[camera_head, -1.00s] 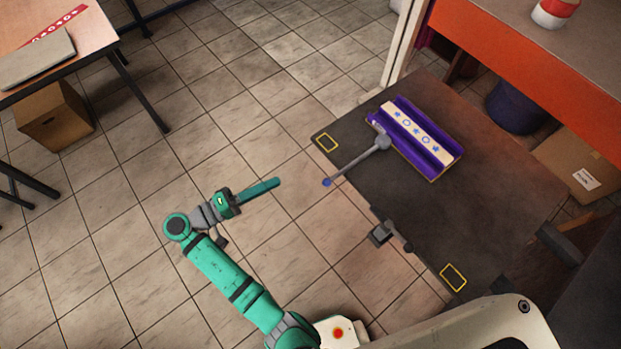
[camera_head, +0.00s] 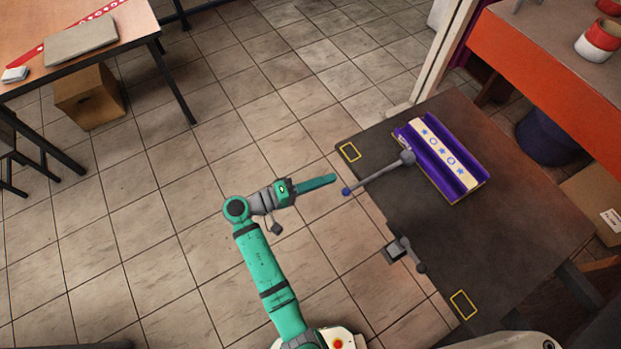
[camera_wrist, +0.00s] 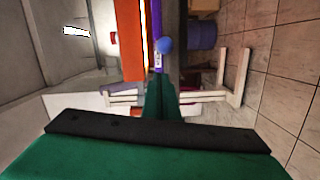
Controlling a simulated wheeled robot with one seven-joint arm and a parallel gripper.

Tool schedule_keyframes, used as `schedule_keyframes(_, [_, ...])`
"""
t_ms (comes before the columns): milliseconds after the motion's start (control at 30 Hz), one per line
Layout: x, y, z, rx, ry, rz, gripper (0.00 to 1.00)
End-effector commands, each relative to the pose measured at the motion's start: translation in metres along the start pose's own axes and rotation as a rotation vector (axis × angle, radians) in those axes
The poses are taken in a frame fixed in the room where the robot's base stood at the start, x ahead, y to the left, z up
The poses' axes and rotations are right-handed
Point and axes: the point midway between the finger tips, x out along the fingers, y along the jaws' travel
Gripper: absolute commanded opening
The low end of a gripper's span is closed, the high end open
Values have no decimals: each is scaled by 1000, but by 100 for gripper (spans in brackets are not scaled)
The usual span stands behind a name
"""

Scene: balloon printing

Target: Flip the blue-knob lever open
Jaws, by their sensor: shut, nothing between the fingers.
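The lever (camera_head: 378,177) is a grey rod that runs from a grey joint at the side of the purple tray-like device (camera_head: 468,179) out past the table's left edge. Its blue knob (camera_head: 346,191) is at the left end. My green gripper (camera_head: 334,179) is shut and empty, with its tip just left of and slightly above the knob in the head view; whether they touch I cannot tell. In the wrist view the knob (camera_wrist: 166,44) shows just beyond the tips of my gripper (camera_wrist: 160,78).
The dark table (camera_head: 530,225) carries the device, with yellow outlined marks at its corners. A grey clamp-like part (camera_head: 402,250) sits on its near left edge. An orange-edged bench (camera_head: 545,75) stands at right, a wooden table (camera_head: 110,35) at upper left. Tiled floor is open on the left.

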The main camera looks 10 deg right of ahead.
Motion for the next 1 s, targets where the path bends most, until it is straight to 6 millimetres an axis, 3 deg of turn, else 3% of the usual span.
schedule_keyframes(200, [4,0,20,0,1,0,0])
schedule_keyframes(1000, [13,2,36,-3,37,-8,0])
